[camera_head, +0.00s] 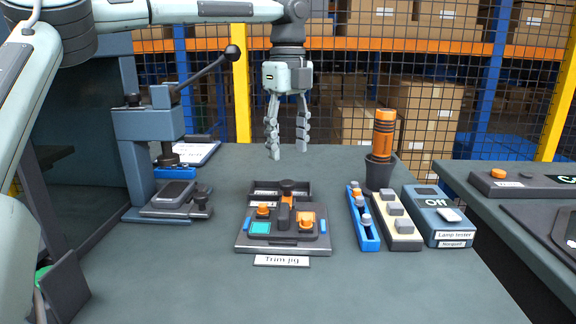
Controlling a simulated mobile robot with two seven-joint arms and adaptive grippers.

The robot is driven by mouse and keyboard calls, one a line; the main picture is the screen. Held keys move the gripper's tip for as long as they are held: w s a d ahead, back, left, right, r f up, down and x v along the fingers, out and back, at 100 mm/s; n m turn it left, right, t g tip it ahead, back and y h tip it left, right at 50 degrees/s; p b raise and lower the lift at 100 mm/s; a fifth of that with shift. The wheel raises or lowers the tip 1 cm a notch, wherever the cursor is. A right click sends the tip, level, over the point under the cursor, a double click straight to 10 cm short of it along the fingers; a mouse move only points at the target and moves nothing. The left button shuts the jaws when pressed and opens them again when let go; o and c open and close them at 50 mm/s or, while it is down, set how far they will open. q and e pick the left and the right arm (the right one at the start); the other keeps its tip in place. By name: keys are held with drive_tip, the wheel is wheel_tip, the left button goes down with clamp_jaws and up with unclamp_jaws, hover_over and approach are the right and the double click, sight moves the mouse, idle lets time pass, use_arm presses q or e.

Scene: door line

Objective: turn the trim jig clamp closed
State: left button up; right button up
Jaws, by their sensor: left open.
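The trim jig (243,245) stands on the grey table in the camera_head view, with a "Trim jig" label (282,260) at its front edge. I cannot tell the clamp's exact position. My left gripper (288,150) hangs above and behind the jig, pointing down. Its fingers are spread, empty and apart from the clamp. My right gripper is not in view.
A lever press (148,125) stands left of the jig. To the right are a blue rack (364,230), a cream block strip (400,235), an orange-handled screwdriver in a dark cup (379,172) and a lamp tester (438,215) reading "Off".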

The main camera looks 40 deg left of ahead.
use_arm(q)
wheel_tip(320, 180, up, 5)
drive_tip(key=shift+r, duration=0.1)
idle(0.7)
